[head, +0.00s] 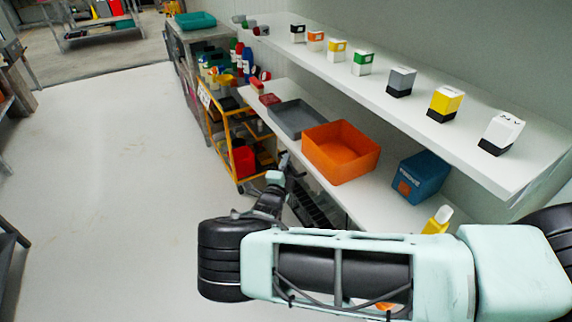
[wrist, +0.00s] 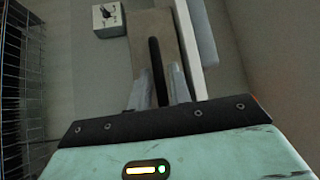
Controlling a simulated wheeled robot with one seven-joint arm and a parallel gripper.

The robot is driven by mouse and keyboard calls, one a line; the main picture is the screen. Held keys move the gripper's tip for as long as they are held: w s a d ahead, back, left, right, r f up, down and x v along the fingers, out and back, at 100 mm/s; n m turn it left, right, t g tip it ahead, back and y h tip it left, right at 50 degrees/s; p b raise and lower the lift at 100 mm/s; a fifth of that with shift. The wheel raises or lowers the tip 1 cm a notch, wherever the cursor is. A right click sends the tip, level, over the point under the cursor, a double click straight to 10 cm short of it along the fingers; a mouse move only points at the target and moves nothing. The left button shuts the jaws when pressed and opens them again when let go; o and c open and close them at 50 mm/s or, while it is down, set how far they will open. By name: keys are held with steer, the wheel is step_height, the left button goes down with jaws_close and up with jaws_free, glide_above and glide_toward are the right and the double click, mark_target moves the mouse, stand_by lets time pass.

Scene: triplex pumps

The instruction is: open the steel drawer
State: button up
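The steel drawer appears to be the plain brownish-grey front (wrist: 143,30) at the top middle of the wrist view. A long dark bar handle (wrist: 155,55) runs along it. My gripper (wrist: 160,75) has one grey finger on each side of this bar, apart from each other. I see no clear contact between fingers and bar. In the head view, my gripper (head: 286,163) is small and dark, beside the front edge of the lower shelf. The drawer cannot be made out there, since the shelf and my arm cover that area.
The lower white shelf (head: 375,208) carries an orange bin (head: 341,152), a grey tray (head: 296,119) and a blue bin (head: 421,177). A yellow cart (head: 240,135) stands beyond my gripper. A small box with a black knob (wrist: 108,19) and a wire rack (wrist: 22,80) lie left. Open floor (head: 110,190) is left.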

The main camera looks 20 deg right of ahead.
jaws_close()
steer(key=s+a+b, duration=0.3)
steer(key=a+b, duration=0.4)
steer(key=a, duration=0.9)
steer(key=shift+s+a, duration=0.1)
jaws_free()
steer(key=v, duration=1.7)
steer(key=shift+s+a+b, duration=0.15)
steer(key=shift+a+b, duration=0.05)
steer(key=shift+b, duration=0.1)
